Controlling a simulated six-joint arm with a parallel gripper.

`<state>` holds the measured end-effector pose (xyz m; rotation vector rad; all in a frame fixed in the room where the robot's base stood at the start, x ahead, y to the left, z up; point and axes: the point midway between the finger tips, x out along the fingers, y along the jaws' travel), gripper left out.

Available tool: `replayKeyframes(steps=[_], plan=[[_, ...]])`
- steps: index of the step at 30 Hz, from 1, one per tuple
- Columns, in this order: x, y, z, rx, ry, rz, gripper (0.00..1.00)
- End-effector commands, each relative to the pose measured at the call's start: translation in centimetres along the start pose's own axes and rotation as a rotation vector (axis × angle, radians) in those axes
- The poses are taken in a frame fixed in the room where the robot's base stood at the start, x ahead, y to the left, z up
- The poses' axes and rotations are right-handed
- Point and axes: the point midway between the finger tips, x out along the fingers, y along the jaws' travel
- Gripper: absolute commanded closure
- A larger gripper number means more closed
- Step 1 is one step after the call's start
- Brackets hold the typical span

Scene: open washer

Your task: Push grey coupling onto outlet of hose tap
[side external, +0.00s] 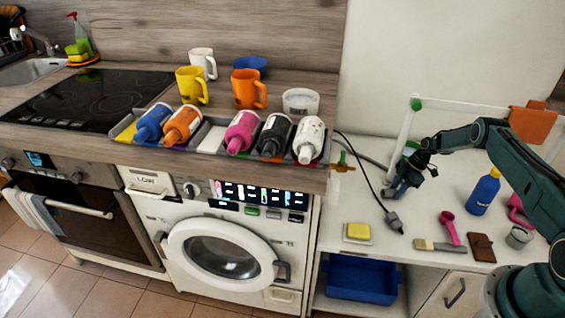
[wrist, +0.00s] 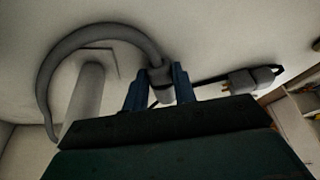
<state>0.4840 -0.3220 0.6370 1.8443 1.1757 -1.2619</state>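My gripper (side external: 397,190) is low over the white worktop, right of the washer. In the wrist view its blue fingers (wrist: 160,88) are closed on both sides of the grey coupling (wrist: 161,76). The coupling sits on the end of a grey hose (wrist: 95,32), which arches up and away to the left. In the side view the coupling is mostly hidden by the gripper. The brass hose tap (side external: 343,163) sticks out at the right end of the wooden counter, left of my gripper and apart from it. Its outlet is too small to make out.
A black cable runs to a grey plug (side external: 395,223) just in front of my gripper; the plug also shows in the wrist view (wrist: 250,80). A yellow sponge (side external: 358,231), a brush (side external: 438,246), a pink scoop (side external: 449,227) and a blue bottle (side external: 483,191) stand around. A white post (wrist: 87,100) rises nearby.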

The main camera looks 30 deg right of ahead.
Motion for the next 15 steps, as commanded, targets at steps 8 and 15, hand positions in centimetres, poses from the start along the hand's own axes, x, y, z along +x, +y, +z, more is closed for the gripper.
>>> replayKeyframes(steps=[8,15], plan=[[-0.03,0.02,0.0,0.0,0.0,0.0,1.0],[-0.31,0.03,-0.1,0.0,0.0,0.001,1.0]])
